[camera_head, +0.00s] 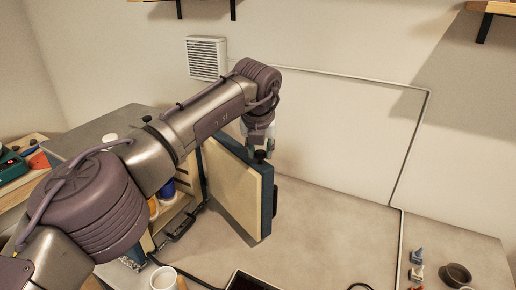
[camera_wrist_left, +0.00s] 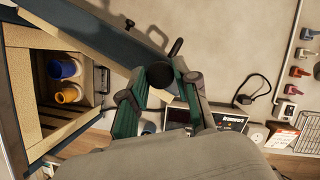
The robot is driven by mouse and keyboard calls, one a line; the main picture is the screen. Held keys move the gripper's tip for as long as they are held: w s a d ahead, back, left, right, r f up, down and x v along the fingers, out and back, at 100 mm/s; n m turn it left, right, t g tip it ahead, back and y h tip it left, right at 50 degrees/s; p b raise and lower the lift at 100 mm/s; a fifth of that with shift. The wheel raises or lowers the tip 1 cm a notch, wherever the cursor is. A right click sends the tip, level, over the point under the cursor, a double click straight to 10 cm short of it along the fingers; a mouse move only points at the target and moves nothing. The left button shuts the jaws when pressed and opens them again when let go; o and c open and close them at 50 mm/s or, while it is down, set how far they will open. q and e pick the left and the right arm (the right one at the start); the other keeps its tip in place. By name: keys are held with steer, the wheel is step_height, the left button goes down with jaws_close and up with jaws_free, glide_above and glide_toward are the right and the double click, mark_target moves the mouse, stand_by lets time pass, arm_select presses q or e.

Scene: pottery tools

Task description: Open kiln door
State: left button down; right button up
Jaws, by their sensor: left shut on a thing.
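The kiln door (camera_head: 228,188) stands swung well open, a thick panel with a cream inner face and a dark blue edge. The kiln (camera_head: 95,128) is at the left, partly hidden by my left arm. In the left wrist view its interior (camera_wrist_left: 28,95) is exposed, with a blue cup (camera_wrist_left: 65,69) and an orange cup (camera_wrist_left: 71,94) inside. My left gripper (camera_head: 259,146) is at the top of the door's free end. In the left wrist view its fingers (camera_wrist_left: 158,86) are closed around a black door knob (camera_wrist_left: 160,74). My right gripper is in neither view.
A white cup (camera_head: 164,279) and a dark control panel (camera_head: 250,282) are at the table's front. Small tools (camera_head: 416,266) and a brown bowl (camera_head: 455,275) are at the right. The table (camera_head: 335,225) right of the door is clear.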

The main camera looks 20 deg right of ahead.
arm_select(q)
steer(key=shift+f, duration=0.1)
steer(key=c, duration=0.9)
jaws_free()
steer(key=shift+o, duration=0.2)
steer(key=v, duration=1.2)
steer(key=shift+w, duration=0.1)
steer(key=shift+c, duration=0.4)
